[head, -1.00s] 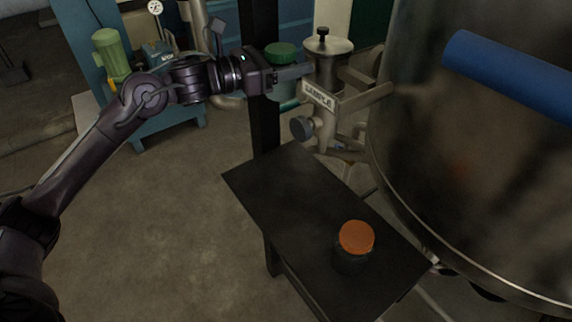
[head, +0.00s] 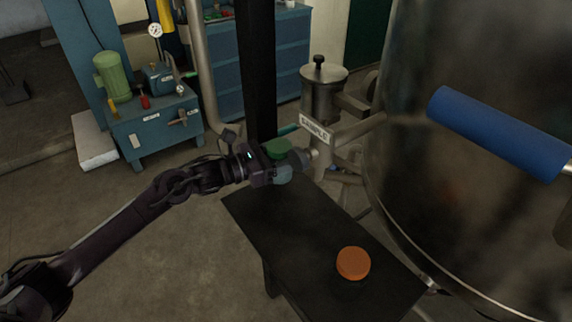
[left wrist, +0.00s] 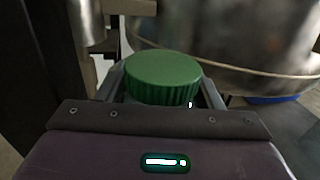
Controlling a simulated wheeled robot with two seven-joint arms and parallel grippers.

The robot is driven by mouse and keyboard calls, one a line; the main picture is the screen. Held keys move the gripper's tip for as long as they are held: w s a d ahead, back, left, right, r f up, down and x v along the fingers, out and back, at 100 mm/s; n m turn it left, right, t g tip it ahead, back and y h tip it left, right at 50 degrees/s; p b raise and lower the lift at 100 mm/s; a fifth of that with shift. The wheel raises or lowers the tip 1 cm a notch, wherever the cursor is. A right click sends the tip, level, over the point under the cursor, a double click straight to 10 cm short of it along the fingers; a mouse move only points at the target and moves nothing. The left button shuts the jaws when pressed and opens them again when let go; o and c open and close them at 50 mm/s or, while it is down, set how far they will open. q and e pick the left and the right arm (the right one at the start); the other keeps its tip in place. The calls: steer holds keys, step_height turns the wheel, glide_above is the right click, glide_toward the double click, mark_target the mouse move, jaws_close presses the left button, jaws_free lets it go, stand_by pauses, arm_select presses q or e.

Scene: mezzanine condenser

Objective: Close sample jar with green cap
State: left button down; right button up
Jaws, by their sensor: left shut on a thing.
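The sample jar with the green cap (head: 277,148) is at the far end of the small black table, near the sample port. The cap sits on top of the jar, and the clear jar body (head: 283,174) shows below it. My left gripper (head: 282,167) is shut on the jar under the cap. In the left wrist view the ribbed green cap (left wrist: 163,78) stands between my gripper's fingers. Whether the jar touches the table or is just above it, I cannot tell. My right gripper is not in view.
A jar with an orange cap (head: 353,263) stands on the near part of the black table (head: 300,222). The sample port (head: 322,95) and large steel vessel (head: 440,190) with a blue bar (head: 497,135) are at the right. A blue pump unit (head: 155,125) stands at the back left.

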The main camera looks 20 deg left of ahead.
arm_select(q)
step_height(320, 180, down, 4)
steer(key=shift+p, duration=0.35)
steer(key=shift+f, duration=0.15)
steer(key=shift+f, duration=0.15)
steer(key=shift+c, duration=2)
jaws_free()
